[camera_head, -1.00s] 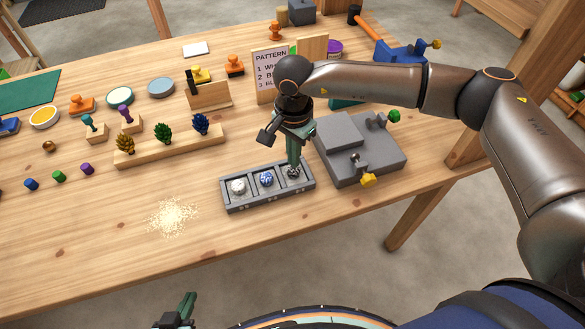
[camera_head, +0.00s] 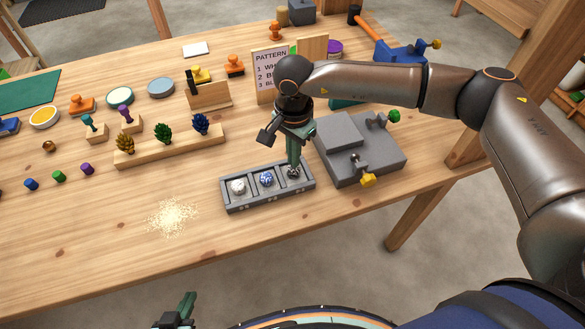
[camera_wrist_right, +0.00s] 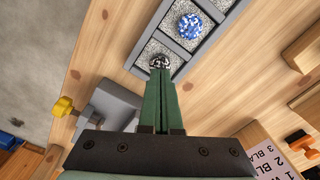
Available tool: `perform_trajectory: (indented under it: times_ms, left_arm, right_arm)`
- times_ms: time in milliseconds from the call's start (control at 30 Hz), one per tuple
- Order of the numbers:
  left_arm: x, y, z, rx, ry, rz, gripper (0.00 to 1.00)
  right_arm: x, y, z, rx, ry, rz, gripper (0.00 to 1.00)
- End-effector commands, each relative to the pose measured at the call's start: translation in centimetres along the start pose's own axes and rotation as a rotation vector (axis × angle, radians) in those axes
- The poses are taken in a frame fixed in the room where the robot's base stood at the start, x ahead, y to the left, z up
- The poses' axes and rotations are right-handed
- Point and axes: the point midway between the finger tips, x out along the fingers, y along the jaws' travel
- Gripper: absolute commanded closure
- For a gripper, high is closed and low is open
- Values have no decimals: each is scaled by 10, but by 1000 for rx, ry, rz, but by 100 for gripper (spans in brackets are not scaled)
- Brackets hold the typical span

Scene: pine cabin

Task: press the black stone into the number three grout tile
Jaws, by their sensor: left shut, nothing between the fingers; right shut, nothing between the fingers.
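The grey grout tray (camera_head: 268,208) lies near the front of the table with three compartments in a row. A white stone (camera_head: 238,186) sits in the left one and a blue-and-white stone (camera_head: 266,178) in the middle one, which also shows in the right wrist view (camera_wrist_right: 190,26). The black stone (camera_wrist_right: 159,62) is in the third, rightmost compartment. My right gripper (camera_head: 293,170) is shut, pointing down, its fingertips at the black stone and partly covering it in the head view. My left gripper (camera_head: 184,306) is shut and empty at the bottom edge, off the table.
A grey block fixture (camera_head: 345,140) with a yellow knob stands right of the tray. The pattern card (camera_head: 268,72) is behind my right gripper. A pile of pale grains (camera_head: 172,217) lies left of the tray. A wooden rack of pine cones (camera_head: 170,148) stands behind it.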

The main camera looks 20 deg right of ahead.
Motion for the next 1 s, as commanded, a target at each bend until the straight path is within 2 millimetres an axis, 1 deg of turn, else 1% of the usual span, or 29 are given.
perform_trajectory:
  times_ms: [333, 433, 1000]
  left_arm:
    - [0, 0, 0, 0, 0, 0, 100]
    - [-1, 0, -2, 0, 0, 0, 100]
    - [-18, 1, -20, 0, 0, 0, 100]
  right_arm:
    - [0, 0, 0, 0, 0, 0, 100]
    - [-3, 0, 0, 0, 0, 0, 100]
    - [-47, 0, 0, 0, 1, -1, 100]
